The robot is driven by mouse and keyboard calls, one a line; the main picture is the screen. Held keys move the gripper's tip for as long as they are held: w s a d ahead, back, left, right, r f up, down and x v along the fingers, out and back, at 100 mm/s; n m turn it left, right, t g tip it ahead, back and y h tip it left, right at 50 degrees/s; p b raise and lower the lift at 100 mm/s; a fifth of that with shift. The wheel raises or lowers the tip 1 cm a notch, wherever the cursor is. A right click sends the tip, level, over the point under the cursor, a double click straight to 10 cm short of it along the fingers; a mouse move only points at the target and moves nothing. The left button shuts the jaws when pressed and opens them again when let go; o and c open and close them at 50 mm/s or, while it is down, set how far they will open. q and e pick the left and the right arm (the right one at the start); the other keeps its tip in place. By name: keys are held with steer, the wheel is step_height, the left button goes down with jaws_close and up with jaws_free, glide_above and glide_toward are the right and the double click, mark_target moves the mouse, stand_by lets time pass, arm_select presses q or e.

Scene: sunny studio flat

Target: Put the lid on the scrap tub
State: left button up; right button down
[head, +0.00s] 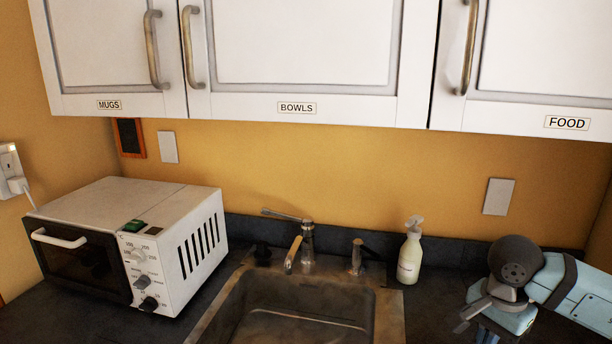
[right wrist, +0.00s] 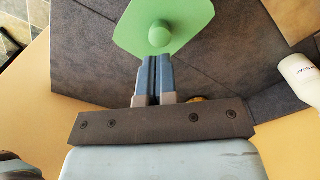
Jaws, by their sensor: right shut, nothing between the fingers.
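A green, squarish lid (right wrist: 172,15) with a round green knob (right wrist: 160,34) shows at the top of the right wrist view, over the dark counter. I cannot tell what is under it. My right gripper (right wrist: 155,60) has its fingers together, with the tips just short of the knob and nothing between them. In the head view my right arm is at the lower right, but its fingertips cannot be made out. I see no scrap tub in either view. My left gripper is not in view.
A sink (head: 225,312) with a tap (head: 307,240) is in the middle of the dark counter (right wrist: 90,55). A white soap bottle (head: 409,255) stands right of the sink. A toaster oven (head: 185,245) stands on the left. White wall cabinets (head: 300,45) hang above.

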step_height(320, 180, up, 5)
steer(key=shift+f+p, duration=0.2)
steer(key=shift+p, duration=0.55)
